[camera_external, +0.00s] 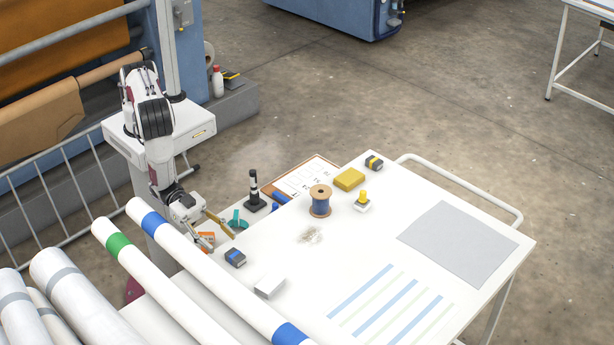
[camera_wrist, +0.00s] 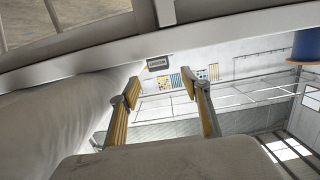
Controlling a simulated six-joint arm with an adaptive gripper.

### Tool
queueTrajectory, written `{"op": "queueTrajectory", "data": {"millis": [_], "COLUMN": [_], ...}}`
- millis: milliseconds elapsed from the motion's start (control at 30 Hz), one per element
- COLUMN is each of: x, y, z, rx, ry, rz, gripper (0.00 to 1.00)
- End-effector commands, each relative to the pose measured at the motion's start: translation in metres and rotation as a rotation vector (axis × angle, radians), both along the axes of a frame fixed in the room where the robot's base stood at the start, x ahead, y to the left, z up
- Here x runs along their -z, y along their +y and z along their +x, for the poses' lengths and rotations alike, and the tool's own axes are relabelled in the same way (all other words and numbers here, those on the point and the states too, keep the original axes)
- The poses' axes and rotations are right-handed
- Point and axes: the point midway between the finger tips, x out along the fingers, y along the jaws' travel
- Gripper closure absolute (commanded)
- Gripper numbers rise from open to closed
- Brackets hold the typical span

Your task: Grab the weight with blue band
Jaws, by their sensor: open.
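The weight with the blue band (camera_external: 235,258) is a small dark grey block lying on the white table, beside the long white roll with blue bands (camera_external: 205,270). My gripper (camera_external: 220,238) is just up and left of it in the external view, apart from it, with its two yellow-padded fingers spread. In the wrist view my gripper (camera_wrist: 160,86) is open with nothing between its fingers. I cannot make out the blue-band weight in the wrist view. A similar dark weight with a yellow band (camera_external: 374,163) lies near the table's far edge.
A white box (camera_external: 270,286), a blue spool (camera_external: 320,202), a yellow block (camera_external: 349,179) and a black upright stand (camera_external: 254,190) are on the table. Orange (camera_external: 207,239) and teal (camera_external: 238,220) items lie near my gripper. A grey mat (camera_external: 458,242) lies on the right.

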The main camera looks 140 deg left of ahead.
Motion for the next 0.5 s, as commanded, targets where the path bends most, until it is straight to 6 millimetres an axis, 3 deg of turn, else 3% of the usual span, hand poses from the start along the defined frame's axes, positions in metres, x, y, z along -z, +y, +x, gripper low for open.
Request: {"op": "queueTrajectory", "data": {"millis": [500], "x": [0.0011], "y": [0.0008], "z": [0.0091], "rx": [-0.002], "ry": [-0.002], "rz": [0.000], "gripper": [0.53]}}
